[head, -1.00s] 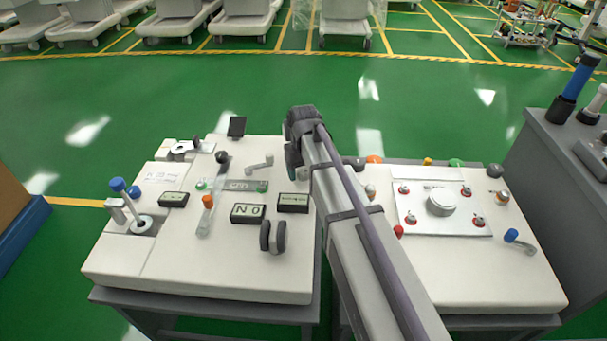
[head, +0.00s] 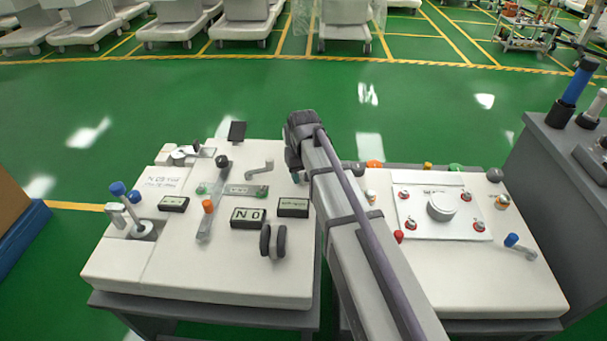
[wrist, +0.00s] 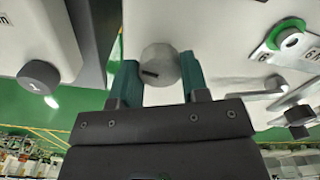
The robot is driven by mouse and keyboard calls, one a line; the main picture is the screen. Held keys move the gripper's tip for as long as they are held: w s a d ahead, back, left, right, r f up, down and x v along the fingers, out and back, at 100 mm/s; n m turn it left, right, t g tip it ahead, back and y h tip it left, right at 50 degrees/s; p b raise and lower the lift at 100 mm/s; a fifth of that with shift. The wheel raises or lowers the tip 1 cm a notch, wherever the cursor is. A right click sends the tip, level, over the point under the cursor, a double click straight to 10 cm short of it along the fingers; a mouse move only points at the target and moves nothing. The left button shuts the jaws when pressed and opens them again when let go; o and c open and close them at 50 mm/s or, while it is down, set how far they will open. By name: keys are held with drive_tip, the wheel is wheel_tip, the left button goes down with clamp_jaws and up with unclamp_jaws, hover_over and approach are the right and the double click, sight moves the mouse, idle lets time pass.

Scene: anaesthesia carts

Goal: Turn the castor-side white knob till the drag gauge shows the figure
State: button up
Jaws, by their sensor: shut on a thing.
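My gripper (wrist: 160,80) has its two teal fingers closed on either side of a round pale knob (wrist: 161,62) with a short dark pointer mark, in the wrist view. In the head view my gripper (head: 294,166) is at the far right edge of the left white cart top (head: 200,275), and my arm hides the knob there. Several dark-framed displays lie on that top: one at the left (head: 173,203), one in the middle (head: 248,217) and one at the right (head: 293,207). I cannot tell which is the drag gauge; their figures are too small to read surely.
A pair of dark wheels (head: 272,241) stands near the displays. An orange-tipped lever (head: 206,220) and a blue-knobbed lever (head: 125,200) rise at the left. In the wrist view, a grey knob (wrist: 38,77) and a green-ringed knob (wrist: 287,38) flank my gripper with gaps.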

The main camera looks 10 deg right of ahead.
drive_tip(key=shift+m, duration=2.2)
drive_tip(key=o, duration=0.9)
wheel_tip(320, 180, up, 11)
drive_tip(key=p, duration=1.1)
drive_tip(key=shift+f, duration=0.1)
